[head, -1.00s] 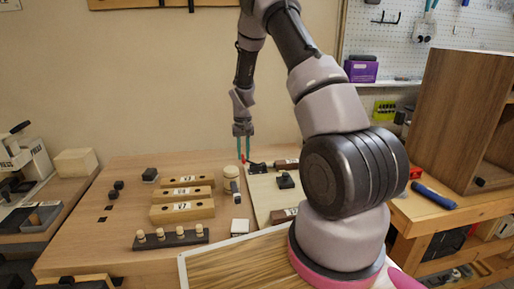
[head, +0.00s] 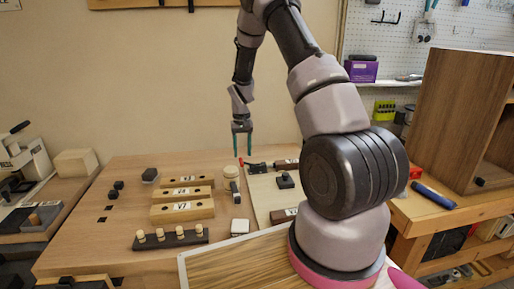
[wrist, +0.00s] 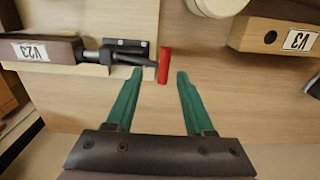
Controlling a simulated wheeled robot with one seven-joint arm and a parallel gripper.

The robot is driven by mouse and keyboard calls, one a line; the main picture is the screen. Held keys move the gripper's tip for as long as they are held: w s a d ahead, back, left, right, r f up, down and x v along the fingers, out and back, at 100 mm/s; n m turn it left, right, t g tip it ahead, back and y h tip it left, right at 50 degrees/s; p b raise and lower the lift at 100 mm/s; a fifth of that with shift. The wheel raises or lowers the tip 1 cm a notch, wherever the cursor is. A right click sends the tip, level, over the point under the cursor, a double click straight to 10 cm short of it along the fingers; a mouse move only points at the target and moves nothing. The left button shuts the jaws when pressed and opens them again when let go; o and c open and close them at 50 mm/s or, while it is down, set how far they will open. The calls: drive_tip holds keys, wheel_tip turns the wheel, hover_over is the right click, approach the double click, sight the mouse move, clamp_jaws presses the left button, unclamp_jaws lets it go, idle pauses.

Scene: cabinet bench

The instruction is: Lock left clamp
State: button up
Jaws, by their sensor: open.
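A dark toggle clamp (head: 257,167) with a red handle tip (head: 241,161) sits at the back edge of the pale board. In the wrist view the clamp (wrist: 125,52) lies beside the block marked V23 (wrist: 40,49), its spindle towards that block. The red handle (wrist: 164,65) shows just beyond and between the fingertips. My gripper (head: 242,154) is open and empty, pointing down above the handle end; its green fingers also show in the wrist view (wrist: 158,76). I see no contact between the fingers and the handle.
Wooden blocks (head: 183,208) and a dark pegged strip (head: 171,238) stand on the bench to the left. A round pale piece (head: 230,171) is close by the clamp. A small black item (head: 285,180) sits on the pale board (head: 265,200).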

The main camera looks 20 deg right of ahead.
drive_tip(key=shift+r, duration=2.4)
